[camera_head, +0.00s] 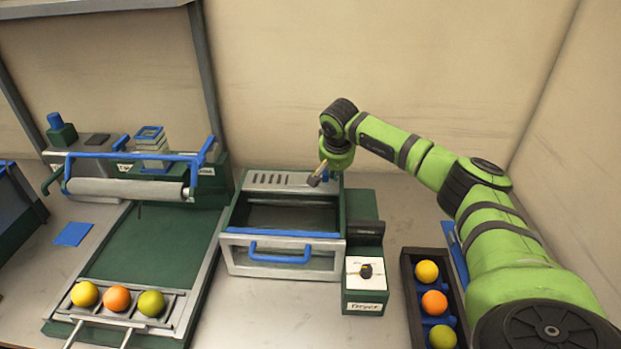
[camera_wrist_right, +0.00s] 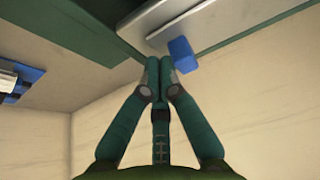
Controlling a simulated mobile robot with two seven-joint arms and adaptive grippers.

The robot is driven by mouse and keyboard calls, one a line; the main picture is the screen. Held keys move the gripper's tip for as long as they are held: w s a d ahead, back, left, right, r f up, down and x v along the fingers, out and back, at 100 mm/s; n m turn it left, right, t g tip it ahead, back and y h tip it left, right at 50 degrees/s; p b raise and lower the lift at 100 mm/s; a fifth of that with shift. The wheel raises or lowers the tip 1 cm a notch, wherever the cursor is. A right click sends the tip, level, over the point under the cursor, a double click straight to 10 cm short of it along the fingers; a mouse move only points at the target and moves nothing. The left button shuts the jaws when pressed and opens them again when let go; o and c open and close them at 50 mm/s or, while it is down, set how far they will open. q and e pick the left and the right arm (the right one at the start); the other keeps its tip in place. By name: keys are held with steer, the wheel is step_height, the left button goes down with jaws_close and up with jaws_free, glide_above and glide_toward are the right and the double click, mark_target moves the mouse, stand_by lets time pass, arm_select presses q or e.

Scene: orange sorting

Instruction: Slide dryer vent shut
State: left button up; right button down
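The dryer (camera_head: 284,234) stands mid-table, a green and grey box with a blue-handled front drawer. Its vent (camera_head: 281,180) is a grey slotted plate along the back top edge, and several dark slots show. My right gripper (camera_head: 316,178) is at the right end of this plate. In the right wrist view my right gripper (camera_wrist_right: 162,62) has its fingers together with nothing between them. A blue tab (camera_wrist_right: 182,55) on a pale plate (camera_wrist_right: 205,22) is just right of the fingertips; I cannot tell whether they touch. My left gripper is not in view.
The dryer's control box (camera_head: 366,278) with a dark knob stands at its right. A dark tray (camera_head: 410,296) holds fruit further right. A green conveyor (camera_head: 150,245) with fruit at its front stands left. The wall (camera_head: 420,60) rises behind the dryer.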

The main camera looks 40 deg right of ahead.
mark_target(296, 178)
steer(key=shift+w+a, duration=1.45)
steer(key=shift+a, duration=0.25)
steer(key=shift+w+a+b, duration=0.2)
steer(key=shift+w+a, duration=0.75)
steer(key=shift+a, duration=0.2)
steer(key=shift+w+a+b, duration=0.15)
steer(key=shift+w+a, duration=0.8)
steer(key=shift+a, duration=0.15)
step_height(296, 178, up, 7)
steer(key=p, duration=0.5)
steer(key=shift+s+d+p, duration=0.35)
steer(key=shift+d, duration=0.05)
